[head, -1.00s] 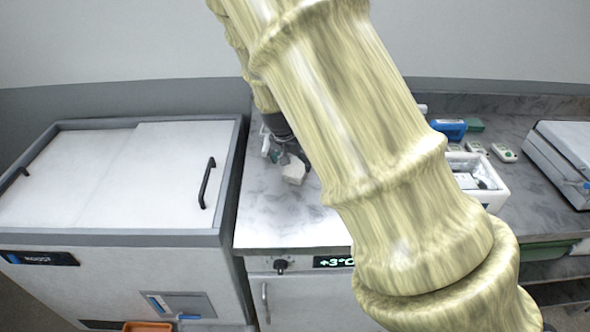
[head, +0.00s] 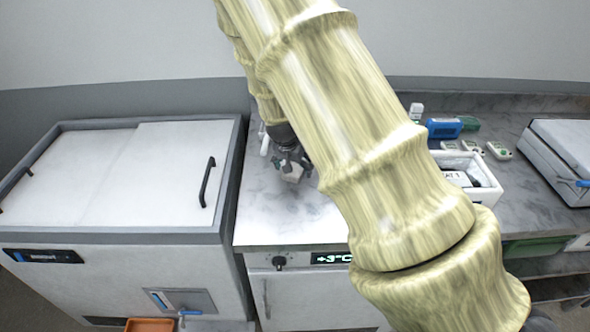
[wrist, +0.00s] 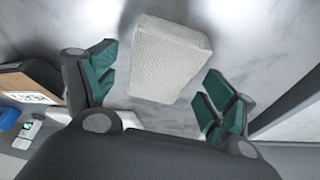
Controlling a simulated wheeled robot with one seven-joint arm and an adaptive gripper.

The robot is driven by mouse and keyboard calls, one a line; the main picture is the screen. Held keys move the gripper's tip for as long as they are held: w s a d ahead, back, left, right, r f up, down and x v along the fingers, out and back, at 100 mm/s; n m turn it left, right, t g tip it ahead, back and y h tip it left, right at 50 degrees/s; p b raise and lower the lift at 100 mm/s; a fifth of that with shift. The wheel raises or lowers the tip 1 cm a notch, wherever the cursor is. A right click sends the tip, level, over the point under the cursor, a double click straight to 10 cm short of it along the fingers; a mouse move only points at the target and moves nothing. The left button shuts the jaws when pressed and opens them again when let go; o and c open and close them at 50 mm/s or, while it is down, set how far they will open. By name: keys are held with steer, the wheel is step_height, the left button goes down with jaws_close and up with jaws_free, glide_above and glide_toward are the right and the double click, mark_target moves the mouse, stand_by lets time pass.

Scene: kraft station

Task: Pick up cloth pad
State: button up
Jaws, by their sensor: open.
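The cloth pad (wrist: 170,58) is a pale, textured rectangular block on the grey marbled worktop. In the wrist view it lies between and just beyond the two green-padded fingers of my gripper (wrist: 158,92), with a gap on both sides. My gripper is open and empty. In the head view my gripper (head: 290,168) is low over the worktop, right above the pad (head: 292,175), and hides part of it.
A white chest with a black handle (head: 207,182) stands at the left. A white open box (head: 485,192), a blue case (head: 444,128) and small devices (head: 498,151) are at the right. The worktop front (head: 285,225) is clear. My arm hides the middle.

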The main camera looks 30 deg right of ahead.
mark_target(295, 167)
steer(key=shift+s, duration=0.1)
steer(key=shift+f, duration=0.2)
stand_by(0.4)
steer(key=c, duration=1.1)
steer(key=shift+r+b, duration=0.5)
steer(key=shift+r, duration=0.6)
steer(key=shift+r+b, duration=0.45)
steer(key=shift+r, duration=0.5)
steer(key=s+a+b, duration=0.1)
steer(key=s+a, duration=0.1)
steer(key=s, duration=0.2)
steer(key=s+a+r+b, duration=0.1)
steer(key=s+a, duration=0.1)
steer(key=s, duration=0.3)
steer(key=s+a+b, duration=0.2)
steer(key=s+a, duration=0.1)
steer(key=s, duration=0.2)
steer(key=shift+s+a+r, duration=0.1)
steer(key=shift+r, duration=0.15)
